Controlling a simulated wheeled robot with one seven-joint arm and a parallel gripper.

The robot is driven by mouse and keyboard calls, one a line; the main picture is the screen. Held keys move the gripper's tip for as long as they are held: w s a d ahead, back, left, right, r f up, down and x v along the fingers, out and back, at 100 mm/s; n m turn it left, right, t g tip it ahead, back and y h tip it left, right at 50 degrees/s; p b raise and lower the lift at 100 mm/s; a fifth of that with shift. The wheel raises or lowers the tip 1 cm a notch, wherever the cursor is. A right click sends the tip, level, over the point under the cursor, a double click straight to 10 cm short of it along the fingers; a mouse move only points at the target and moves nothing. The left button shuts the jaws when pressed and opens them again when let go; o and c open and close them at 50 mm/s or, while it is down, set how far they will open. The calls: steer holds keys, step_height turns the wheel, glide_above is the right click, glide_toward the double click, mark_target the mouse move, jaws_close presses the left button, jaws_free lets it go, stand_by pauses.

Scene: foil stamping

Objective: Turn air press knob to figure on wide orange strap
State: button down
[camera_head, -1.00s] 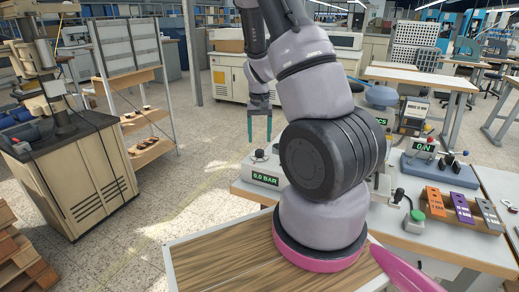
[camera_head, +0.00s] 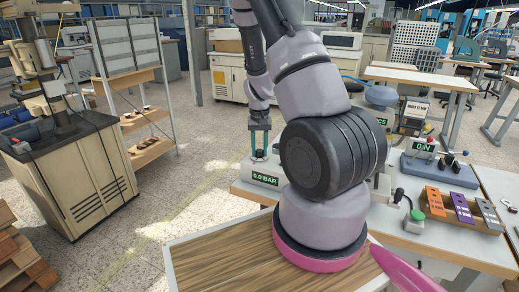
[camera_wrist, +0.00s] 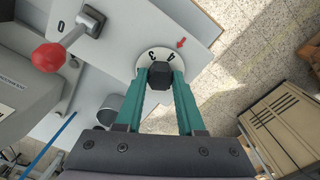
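In the wrist view, my gripper (camera_wrist: 161,78) has its two teal fingers on either side of a dark knob (camera_wrist: 160,74). The fingers look very close to its sides; whether both press on it is unclear. The knob sits on a white dial (camera_wrist: 143,57) with black figures and a red arrow (camera_wrist: 181,43) beside it. In the head view, my gripper (camera_head: 260,146) points down at the top of the press control box, whose green display (camera_head: 265,180) reads 0.0 BAR. An orange strap (camera_head: 435,202) lies on a holder at the right; its figure is too small to read.
A purple strap (camera_head: 461,208) and a grey strap (camera_head: 488,214) lie beside the orange one. A red ball-ended lever (camera_wrist: 49,57) stands left of the dial in the wrist view. A green button (camera_head: 416,216) is on the bench. My arm hides part of the bench.

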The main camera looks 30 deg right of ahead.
mark_target(259, 150)
steer(key=m, duration=0.5)
steer(key=shift+m, duration=0.4)
steer(key=m, duration=0.6)
stand_by(0.5)
steer(key=c, duration=0.5)
jaws_free()
step_height(259, 150, up, 11)
steer(key=shift+f, duration=0.1)
stand_by(0.4)
